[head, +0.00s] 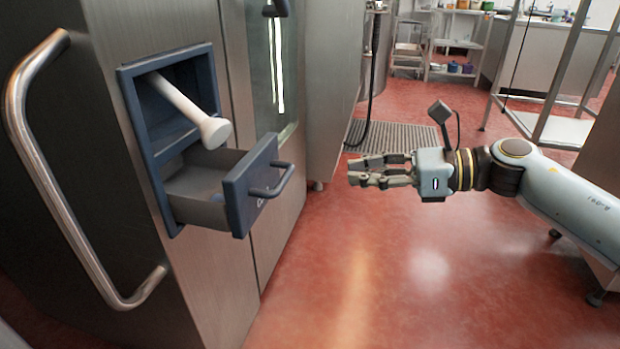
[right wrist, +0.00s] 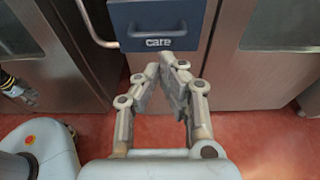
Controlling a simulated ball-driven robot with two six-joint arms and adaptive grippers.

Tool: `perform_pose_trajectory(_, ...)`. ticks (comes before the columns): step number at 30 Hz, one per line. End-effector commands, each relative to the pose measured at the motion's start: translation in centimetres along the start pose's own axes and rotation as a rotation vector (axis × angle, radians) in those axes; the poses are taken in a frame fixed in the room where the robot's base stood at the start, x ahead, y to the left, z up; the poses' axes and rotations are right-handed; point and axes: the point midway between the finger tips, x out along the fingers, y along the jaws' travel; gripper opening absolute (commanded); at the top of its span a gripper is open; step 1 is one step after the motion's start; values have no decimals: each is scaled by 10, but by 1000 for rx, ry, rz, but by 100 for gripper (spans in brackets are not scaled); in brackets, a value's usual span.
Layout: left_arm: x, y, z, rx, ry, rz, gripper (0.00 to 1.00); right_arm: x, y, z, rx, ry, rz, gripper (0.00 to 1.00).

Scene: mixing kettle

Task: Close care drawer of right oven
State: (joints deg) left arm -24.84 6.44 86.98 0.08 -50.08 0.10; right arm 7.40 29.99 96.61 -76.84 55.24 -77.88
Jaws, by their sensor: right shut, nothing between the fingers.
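The care drawer (head: 248,188) is a dark blue drawer pulled open from a blue-framed recess in the steel oven front in the head view. Its grey tray shows behind the front panel, and a bar handle (head: 272,181) sticks out from it. In the right wrist view the drawer front (right wrist: 158,14) shows at the top with the word "care". My right gripper (head: 352,171) is shut and empty, to the right of the drawer with a clear gap, pointing left toward it. It also shows in the right wrist view (right wrist: 172,62). My left gripper is not in the head view.
A white, club-shaped piece (head: 190,108) slants out of the recess above the drawer. A long curved door handle (head: 60,180) stands at the left. Red floor (head: 400,270) lies open between the oven and my right arm. A floor grate (head: 395,137) and steel shelving are behind.

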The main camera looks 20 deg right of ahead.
Motion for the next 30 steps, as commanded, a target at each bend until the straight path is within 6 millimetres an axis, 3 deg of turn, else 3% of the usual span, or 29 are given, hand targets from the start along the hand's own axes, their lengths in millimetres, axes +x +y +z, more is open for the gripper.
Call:
perform_pose_trajectory(6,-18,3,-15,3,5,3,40,49,0,-1,3,-5,0,0)
perform_pose_trajectory(12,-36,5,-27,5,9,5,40,81,0,-1,3,-2,0,0)
perform_pose_trajectory(18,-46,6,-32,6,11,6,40,95,0,0,1,-1,0,0)
perform_pose_trajectory(30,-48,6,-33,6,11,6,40,98,0,0,1,0,0,0)
